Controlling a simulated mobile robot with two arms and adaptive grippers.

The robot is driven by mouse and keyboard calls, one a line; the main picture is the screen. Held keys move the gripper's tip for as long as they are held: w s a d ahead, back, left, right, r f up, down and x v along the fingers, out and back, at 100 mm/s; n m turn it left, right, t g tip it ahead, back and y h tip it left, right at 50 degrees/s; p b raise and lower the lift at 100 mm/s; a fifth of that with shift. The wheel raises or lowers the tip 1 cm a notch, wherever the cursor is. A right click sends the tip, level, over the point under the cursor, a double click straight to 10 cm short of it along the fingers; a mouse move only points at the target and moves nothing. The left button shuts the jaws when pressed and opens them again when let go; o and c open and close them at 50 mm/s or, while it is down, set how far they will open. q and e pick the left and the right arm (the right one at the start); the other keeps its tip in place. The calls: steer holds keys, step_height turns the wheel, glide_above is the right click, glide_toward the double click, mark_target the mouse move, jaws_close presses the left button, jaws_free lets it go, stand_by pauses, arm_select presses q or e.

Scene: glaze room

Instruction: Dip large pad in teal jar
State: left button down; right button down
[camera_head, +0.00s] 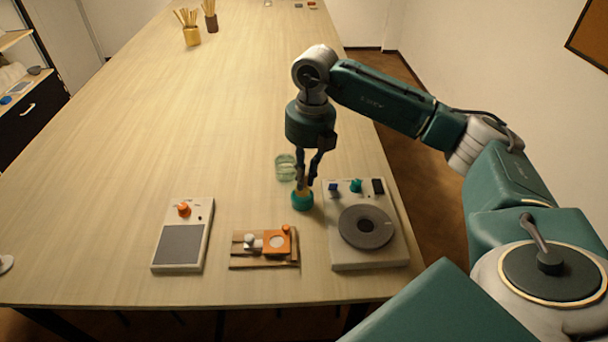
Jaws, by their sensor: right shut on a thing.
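My right gripper (308,170) points straight down over the teal jar (302,202), near the right side of the table. My left gripper is out of view.
A clear greenish glass jar (286,167) stands just behind. The turntable unit (368,258) is close on the right. A wooden board with an orange block (277,242) lies in front; a grey-topped device (181,244) is left. Pots of sticks (192,36) stand far back. The table's middle-left is clear.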

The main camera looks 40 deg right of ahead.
steer(key=shift+f, duration=0.35)
steer(key=shift+f+b, duration=0.6)
steer(key=shift+f, duration=0.05)
steer(key=shift+f, duration=0.2)
steer(key=shift+s+f, duration=0.15)
steer(key=shift+f, duration=0.05)
stand_by(0.9)
steer(key=shift+r+p, duration=0.4)
steer(key=shift+r, duration=0.4)
steer(key=shift+r+p, duration=1.55)
steer(key=shift+r, duration=0.8)
